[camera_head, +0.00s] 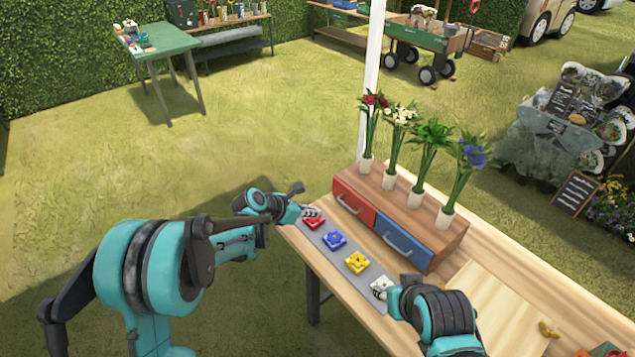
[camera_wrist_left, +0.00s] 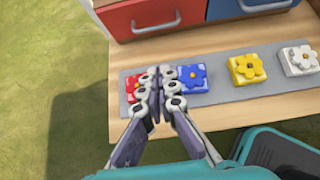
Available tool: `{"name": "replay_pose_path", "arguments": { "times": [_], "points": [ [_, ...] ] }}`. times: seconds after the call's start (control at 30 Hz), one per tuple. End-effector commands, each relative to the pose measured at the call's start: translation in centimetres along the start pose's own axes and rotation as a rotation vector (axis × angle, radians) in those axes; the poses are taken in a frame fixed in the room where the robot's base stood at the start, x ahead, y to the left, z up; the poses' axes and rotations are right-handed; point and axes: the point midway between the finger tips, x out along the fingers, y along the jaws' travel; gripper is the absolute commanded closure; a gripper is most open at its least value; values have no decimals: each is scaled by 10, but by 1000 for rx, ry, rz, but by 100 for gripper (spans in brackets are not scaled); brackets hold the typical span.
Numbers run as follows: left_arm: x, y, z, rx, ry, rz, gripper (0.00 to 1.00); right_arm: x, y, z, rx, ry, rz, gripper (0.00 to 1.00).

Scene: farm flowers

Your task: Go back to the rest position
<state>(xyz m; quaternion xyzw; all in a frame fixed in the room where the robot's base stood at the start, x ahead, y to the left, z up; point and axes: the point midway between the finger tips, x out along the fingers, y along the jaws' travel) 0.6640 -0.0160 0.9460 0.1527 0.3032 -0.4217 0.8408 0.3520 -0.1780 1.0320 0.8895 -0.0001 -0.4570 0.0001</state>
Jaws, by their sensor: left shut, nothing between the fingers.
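My left gripper (camera_head: 312,212) is shut and empty at the left end of the grey strip (camera_head: 318,243), by the red flower block (camera_head: 314,222). In the left wrist view its closed fingers (camera_wrist_left: 160,75) are above the strip, partly covering the red block (camera_wrist_left: 133,88) and the edge of the blue flower block (camera_wrist_left: 192,78). My right arm comes in at the lower right of the head view, its end beside the white flower block (camera_head: 381,286); its fingers cannot be made out. The yellow flower block (camera_head: 357,263) lies between the blue and white ones.
Behind the strip stands a wooden drawer box with a red drawer (camera_head: 354,201) and a blue drawer (camera_head: 404,241). Several white vases of flowers (camera_head: 446,217) stand on it. Open grass (camera_head: 200,185) lies left of the table, with a green table (camera_head: 165,42) farther back.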

Motion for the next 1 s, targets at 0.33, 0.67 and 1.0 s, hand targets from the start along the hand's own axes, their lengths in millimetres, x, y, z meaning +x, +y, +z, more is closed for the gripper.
{"name": "replay_pose_path", "arguments": {
  "times": [0.33, 0.67, 1.0],
  "points": [
    [-38, -7, 3, 198, 45, 34, 100, 0, 0, 0, 0, 0, 0, 60],
    [-172, -49, -22, 1028, 295, 80, 100, 0, 0, 0, 0, 0, 0, 60],
    [-280, -107, -100, 1877, 622, -85, 100, 0, 0, 0, 0, 0, 0, 60]
  ]
}}
